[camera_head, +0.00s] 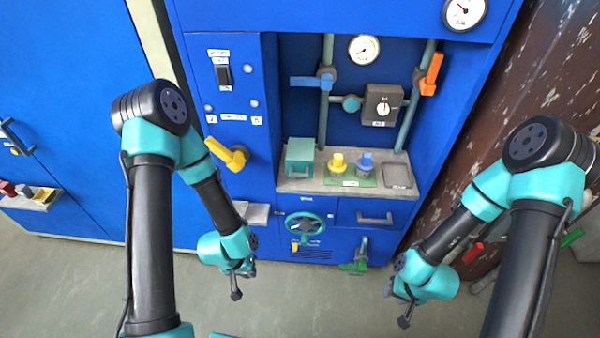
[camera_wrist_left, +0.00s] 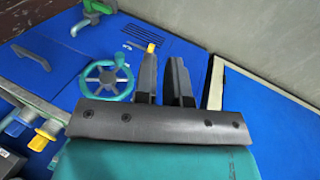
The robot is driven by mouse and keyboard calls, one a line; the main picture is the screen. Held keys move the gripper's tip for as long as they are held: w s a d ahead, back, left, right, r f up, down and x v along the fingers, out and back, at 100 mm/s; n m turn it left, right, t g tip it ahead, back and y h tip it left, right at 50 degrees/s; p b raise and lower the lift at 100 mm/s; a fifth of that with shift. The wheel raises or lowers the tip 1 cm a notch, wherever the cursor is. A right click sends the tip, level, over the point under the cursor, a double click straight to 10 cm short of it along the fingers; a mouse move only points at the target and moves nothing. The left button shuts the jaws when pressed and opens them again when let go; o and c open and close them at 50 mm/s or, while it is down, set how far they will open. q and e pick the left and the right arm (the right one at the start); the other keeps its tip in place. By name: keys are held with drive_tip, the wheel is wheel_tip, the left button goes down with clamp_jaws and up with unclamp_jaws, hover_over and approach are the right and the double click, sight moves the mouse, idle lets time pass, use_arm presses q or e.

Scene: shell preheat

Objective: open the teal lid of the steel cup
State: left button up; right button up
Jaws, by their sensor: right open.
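A teal block-like thing (camera_head: 300,150) stands at the left of the grey shelf in the blue cabinet's recess; its top looks closed. No steel cup body can be told apart there, so I cannot tell if this is the cup's lid. My left gripper (camera_head: 237,284) hangs in front of the cabinet, below and left of the shelf. In the left wrist view its two dark fingers (camera_wrist_left: 163,62) stand apart with nothing between them. My right gripper (camera_head: 398,306) is open and empty, low at the right, away from the shelf.
Yellow-topped (camera_head: 338,162) and blue-topped (camera_head: 364,163) pieces stand on a green mat beside a grey plate (camera_head: 398,175). A yellow handle (camera_head: 228,155) juts out left of the recess. A teal handwheel (camera_head: 305,225) is below the shelf. Pipes and valves line the recess back.

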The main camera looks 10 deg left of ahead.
sight(298, 174)
use_arm(q)
drive_tip(key=o, duration=0.5)
drive_tip(key=w+t, duration=0.1)
drive_tip(key=w, duration=0.2)
drive_tip(key=w+n+t, duration=0.1)
drive_tip(key=w+t, duration=0.1)
drive_tip(key=w+a+n+t+h, duration=0.1)
drive_tip(key=w, duration=0.2)
drive_tip(key=shift+w+r, duration=0.25)
drive_tip(key=shift+w, duration=0.1)
drive_tip(key=w+r+n+t+h, duration=0.2)
drive_tip(key=w+r+t, duration=0.1)
drive_tip(key=w+r+n+t+h, duration=0.2)
drive_tip(key=w+r+t, duration=0.1)
drive_tip(key=w+r, duration=0.1)
drive_tip(key=w+r+n+t+h, duration=0.2)
drive_tip(key=w+r, duration=0.1)
drive_tip(key=r, duration=0.1)
drive_tip(key=shift+w+d+t+h, duration=0.1)
drive_tip(key=shift+w+t+h, duration=0.15)
drive_tip(key=shift+t+h, duration=0.15)
drive_tip(key=x, duration=1.7)
drive_tip(key=shift+w+d, duration=0.15)
clamp_jaws()
